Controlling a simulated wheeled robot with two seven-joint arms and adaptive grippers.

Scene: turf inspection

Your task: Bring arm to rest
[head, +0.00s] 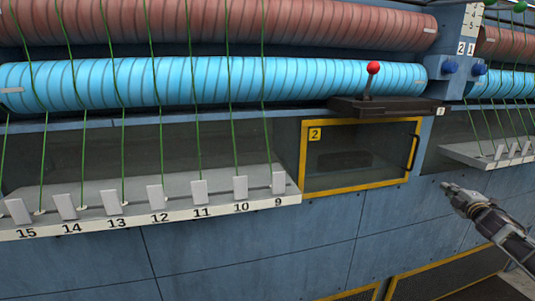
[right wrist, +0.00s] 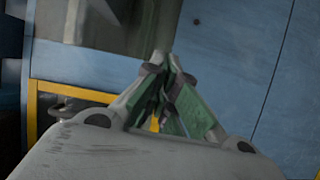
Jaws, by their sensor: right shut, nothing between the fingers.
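My right gripper (head: 449,190) reaches in from the lower right in the head view. It is in front of the blue wall panel, to the right of and a little below the yellow-framed door. In the right wrist view its two fingers (right wrist: 168,62) meet at the tips, shut and empty. The blue panel (right wrist: 225,60) lies beyond them. My left gripper is not in view.
The yellow-framed door (head: 310,184) marked 2 is closed. A red-knobbed lever (head: 373,69) stands above it. A numbered shelf (head: 140,222) with white tabs juts out at left, another (head: 475,155) at right. Blue and brown rollers with green strands run above.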

